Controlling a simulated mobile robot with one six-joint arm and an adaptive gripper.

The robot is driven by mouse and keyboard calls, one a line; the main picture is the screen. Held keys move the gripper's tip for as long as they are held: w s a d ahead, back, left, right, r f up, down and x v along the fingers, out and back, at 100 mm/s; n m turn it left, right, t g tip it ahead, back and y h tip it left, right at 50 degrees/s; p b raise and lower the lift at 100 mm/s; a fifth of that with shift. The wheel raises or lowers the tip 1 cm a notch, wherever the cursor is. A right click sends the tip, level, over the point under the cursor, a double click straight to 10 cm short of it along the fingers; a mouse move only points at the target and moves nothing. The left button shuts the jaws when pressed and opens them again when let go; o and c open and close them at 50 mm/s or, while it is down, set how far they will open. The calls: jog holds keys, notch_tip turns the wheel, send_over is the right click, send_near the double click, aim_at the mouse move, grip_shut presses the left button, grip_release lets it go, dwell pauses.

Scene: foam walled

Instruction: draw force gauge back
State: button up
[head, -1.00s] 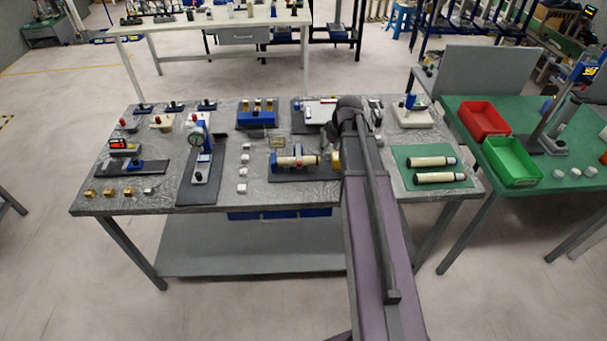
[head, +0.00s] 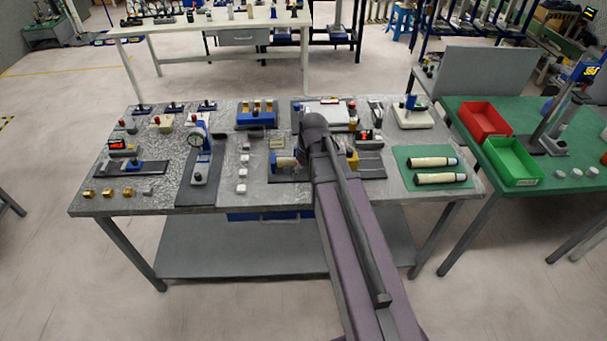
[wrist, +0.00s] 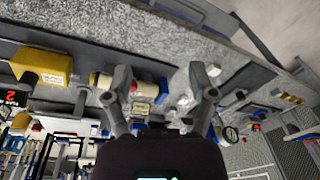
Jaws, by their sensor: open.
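My gripper (wrist: 160,80) is open in the wrist view, its two fingers apart on either side of a cream cylinder (wrist: 144,90) with a blue part at its right end. I cannot tell whether a finger touches it. The cylinder also shows in the head view (head: 284,161), partly covered by my arm; my fingers are hidden there. A yellow block (wrist: 42,64), also in the head view (head: 352,158), stands beyond the cylinder's other end. A red digital display (wrist: 9,97) is close to it, also seen in the head view (head: 367,135). Which part is the force gauge is unclear.
A dial gauge stand (head: 198,137) and a second red-display device (head: 118,145) stand left. Small white blocks (head: 242,173) line the bench near the cylinder. A green mat (head: 402,178) with two cream cylinders and a white-based stand (head: 414,117) are right.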

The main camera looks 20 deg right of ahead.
jog(key=shift+s+a, duration=0.15)
jog(key=shift+a, duration=0.05)
dwell(0.3)
jog(key=n+t+p, duration=0.2)
jog(key=n+t, duration=0.1)
send_near(350, 150)
notch_tip(350, 150, up, 3)
jog(key=s+d, duration=0.1)
jog(key=shift+s+d+y, duration=0.15)
jog(key=shift+d+y, duration=0.1)
jog(key=shift+y, duration=0.15)
jog(key=shift+f, duration=0.15)
jog(key=b+x, duration=1.2)
jog(key=x, duration=0.1)
jog(key=shift+a+f+b, duration=0.15)
jog(key=shift+f+b, duration=0.05)
jog(key=shift+b, duration=0.2)
